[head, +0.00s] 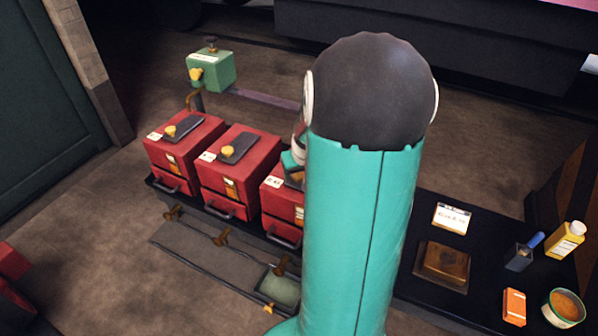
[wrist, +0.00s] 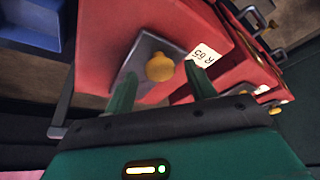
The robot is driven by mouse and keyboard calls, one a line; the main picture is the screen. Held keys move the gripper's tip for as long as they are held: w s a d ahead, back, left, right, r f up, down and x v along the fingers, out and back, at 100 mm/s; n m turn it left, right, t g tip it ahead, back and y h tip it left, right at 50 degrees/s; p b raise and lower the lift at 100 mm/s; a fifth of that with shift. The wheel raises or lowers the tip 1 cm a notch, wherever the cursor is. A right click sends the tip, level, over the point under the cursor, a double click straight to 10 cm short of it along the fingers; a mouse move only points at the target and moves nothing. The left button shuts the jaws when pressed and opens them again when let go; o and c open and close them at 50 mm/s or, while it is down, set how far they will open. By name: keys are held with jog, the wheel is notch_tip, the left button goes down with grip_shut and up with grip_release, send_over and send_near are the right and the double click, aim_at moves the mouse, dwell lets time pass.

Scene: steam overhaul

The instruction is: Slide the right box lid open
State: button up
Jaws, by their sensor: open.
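The right box (head: 283,207) is red and stands third in a row, partly hidden behind my arm in the head view. In the wrist view its red top (wrist: 110,30) bears a dark grey lid plate (wrist: 140,50) with a yellow knob (wrist: 159,67). A white label (wrist: 203,55) reading R 65 lies to the right of the knob. My gripper (wrist: 160,73) is open, with one green finger on each side of the knob in the picture. I cannot tell whether either finger touches it. In the head view the fingers are mostly hidden by my arm.
The middle red box (head: 240,170) and left red box (head: 184,150) stand close by, with similar lids and knobs. A green box (head: 210,70) stands behind. Brass levers (head: 221,238) stick up in front. A dark bench (head: 420,290) at right holds several small items.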

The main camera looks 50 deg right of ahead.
jog(key=shift+f, duration=0.15)
jog(key=shift+c, duration=0.4)
grip_shut()
jog(key=s+a, duration=0.1)
jog(key=a, duration=0.5)
jog(key=shift+s+a, duration=0.4)
jog(key=shift+o, duration=0.4)
grip_release()
jog(key=shift+s+a, duration=0.1)
jog(key=shift+a, duration=0.1)
jog(key=v, duration=1.3)
jog(key=shift+d+r, duration=0.2)
jog(key=shift+r, duration=0.1)
jog(key=shift+s, duration=0.1)
